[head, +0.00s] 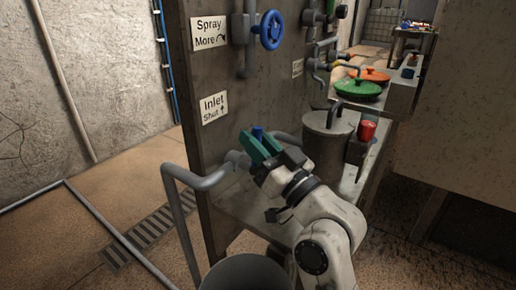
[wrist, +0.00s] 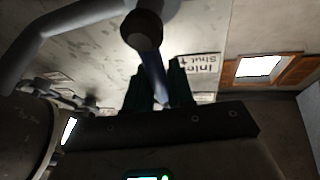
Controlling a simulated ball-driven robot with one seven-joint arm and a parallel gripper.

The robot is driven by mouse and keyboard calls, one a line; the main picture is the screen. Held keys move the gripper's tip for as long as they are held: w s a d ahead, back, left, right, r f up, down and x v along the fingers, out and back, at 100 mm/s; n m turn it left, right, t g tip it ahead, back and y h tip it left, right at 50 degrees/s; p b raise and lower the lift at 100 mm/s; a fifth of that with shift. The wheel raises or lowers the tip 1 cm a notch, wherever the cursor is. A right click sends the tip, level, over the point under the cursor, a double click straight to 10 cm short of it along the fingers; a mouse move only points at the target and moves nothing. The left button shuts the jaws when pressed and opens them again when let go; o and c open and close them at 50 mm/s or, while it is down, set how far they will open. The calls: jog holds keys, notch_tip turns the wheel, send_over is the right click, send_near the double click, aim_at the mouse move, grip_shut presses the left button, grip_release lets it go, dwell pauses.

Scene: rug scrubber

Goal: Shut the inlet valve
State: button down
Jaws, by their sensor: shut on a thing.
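The inlet valve is on a grey pipe (head: 205,181) at the panel, below a sign (head: 213,107) reading "Inlet Shut" with an up arrow. The tip of its blue handle (head: 257,132) shows between the green fingers of my gripper (head: 262,146). In the wrist view the blue handle (wrist: 152,70) runs from a dark round end (wrist: 141,28) down between the two dark fingers of my gripper (wrist: 157,88). My gripper is shut on the handle. The fingers hide much of the handle and valve in the head view, so its exact angle is hard to tell.
A blue wheel valve (head: 270,30) is above, beside a "Spray More" sign (head: 209,34). A grey bucket (head: 245,272) is below. Open floor lies left, with a drain grate (head: 150,232).

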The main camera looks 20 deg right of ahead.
aim_at(257, 127)
jog(key=shift+f, duration=0.15)
jog(key=c, duration=1.1)
grip_release()
jog(key=r+p, duration=0.2)
jog(key=r, duration=0.2)
jog(key=shift+s+r, duration=0.15)
jog(key=shift+s, duration=0.05)
jog(key=s+r+p, duration=0.2)
jog(key=s, duration=0.1)
jog(key=s+r+p, duration=0.5)
jog(key=s, duration=0.1)
jog(key=shift+s+d+r+p, duration=0.15)
jog(key=shift+s+r+p, duration=0.2)
jog(key=shift+p, duration=0.05)
